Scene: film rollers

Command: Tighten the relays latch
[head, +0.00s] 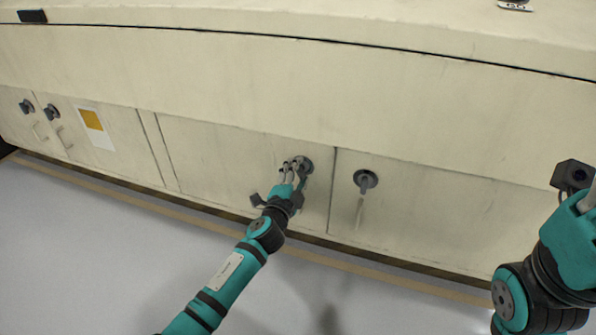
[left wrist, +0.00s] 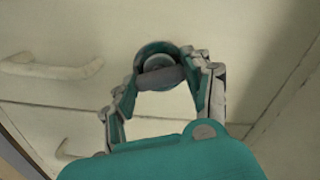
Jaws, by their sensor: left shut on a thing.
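A dark round latch (head: 307,164) sits on the upper right of a cream cabinet door (head: 225,150) in the head view. My left gripper (head: 295,168) reaches up to it with its fingers at the latch. In the left wrist view the latch, with a grey grip bar (left wrist: 160,78), lies between the fingertips, and the left gripper (left wrist: 166,68) is shut on it. No readable label names this latch as the relays one. My right arm shows at the right edge of the head view; its fingertips are out of frame.
A second latch (head: 366,180) is on the neighbouring door to the right, with a pale handle (head: 360,212) below it. Two more latches (head: 52,111) and a yellow-and-white label (head: 92,120) are at the far left. The grey floor (head: 90,250) in front is clear.

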